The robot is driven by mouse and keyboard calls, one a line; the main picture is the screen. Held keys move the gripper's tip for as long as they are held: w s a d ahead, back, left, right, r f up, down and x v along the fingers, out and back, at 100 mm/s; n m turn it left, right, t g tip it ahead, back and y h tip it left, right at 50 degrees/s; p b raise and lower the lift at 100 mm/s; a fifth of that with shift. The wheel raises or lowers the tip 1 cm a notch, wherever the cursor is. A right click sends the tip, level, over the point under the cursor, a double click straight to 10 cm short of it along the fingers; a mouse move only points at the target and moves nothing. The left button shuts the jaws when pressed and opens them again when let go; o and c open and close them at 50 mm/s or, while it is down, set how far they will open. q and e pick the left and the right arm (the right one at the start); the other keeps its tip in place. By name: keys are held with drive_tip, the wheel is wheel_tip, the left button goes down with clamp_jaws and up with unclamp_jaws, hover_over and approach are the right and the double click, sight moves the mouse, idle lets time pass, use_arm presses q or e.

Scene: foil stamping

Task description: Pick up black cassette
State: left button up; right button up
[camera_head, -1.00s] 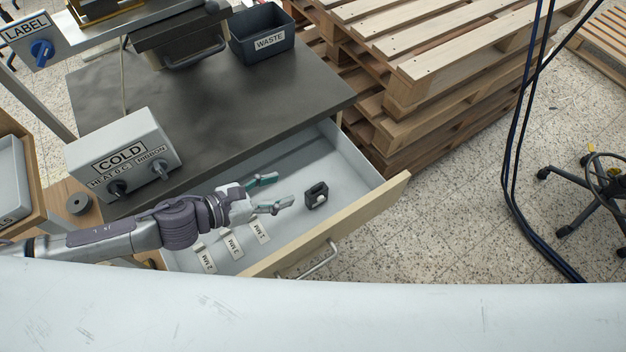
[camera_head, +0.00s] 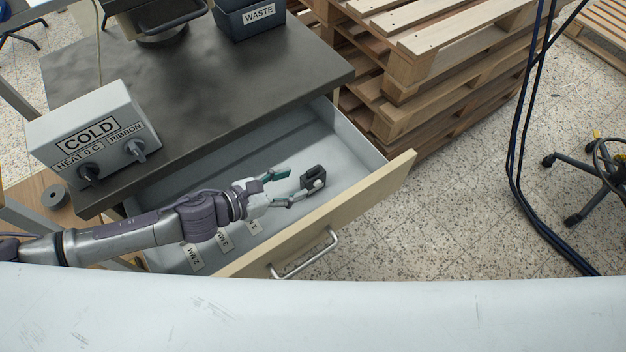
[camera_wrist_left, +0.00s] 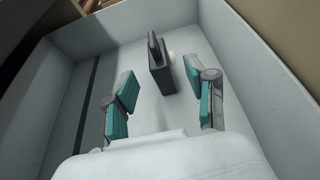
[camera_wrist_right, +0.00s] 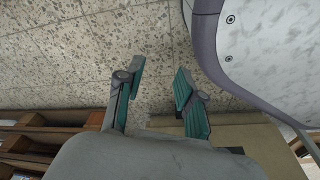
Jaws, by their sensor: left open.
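The black cassette (camera_head: 314,178) stands in the open drawer, toward its right end. In the left wrist view the cassette (camera_wrist_left: 160,66) is just beyond the fingertips, about midway between them. My left gripper (camera_head: 283,187) is inside the drawer, open and empty, with its fingers pointing at the cassette. Its two teal-padded fingers also show in the left wrist view (camera_wrist_left: 160,88), spread apart. My right gripper (camera_wrist_right: 159,88) shows only in its own wrist view, with its fingers apart and only floor between them.
The drawer's wooden front (camera_head: 350,207) with its metal handle (camera_head: 305,256) runs along the near side. Labelled slots (camera_head: 222,240) lie beneath my left arm. The dark bench top (camera_head: 220,90) overhangs the drawer's back. Stacked pallets (camera_head: 400,100) stand at right.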

sight(307, 178)
use_arm(q)
drive_tip(key=x, duration=0.5)
drive_tip(key=shift+d+r, duration=0.1)
drive_tip(key=b+x, duration=0.1)
drive_tip(key=x, duration=0.3)
drive_tip(key=shift+w+d, duration=0.15)
drive_tip(key=shift+w, duration=0.1)
use_arm(e)
drive_tip(key=w+r, duration=0.2)
drive_tip(key=shift+w+a+r, duration=0.2)
drive_tip(key=shift+w+r, duration=0.1)
drive_tip(key=shift+r, duration=0.1)
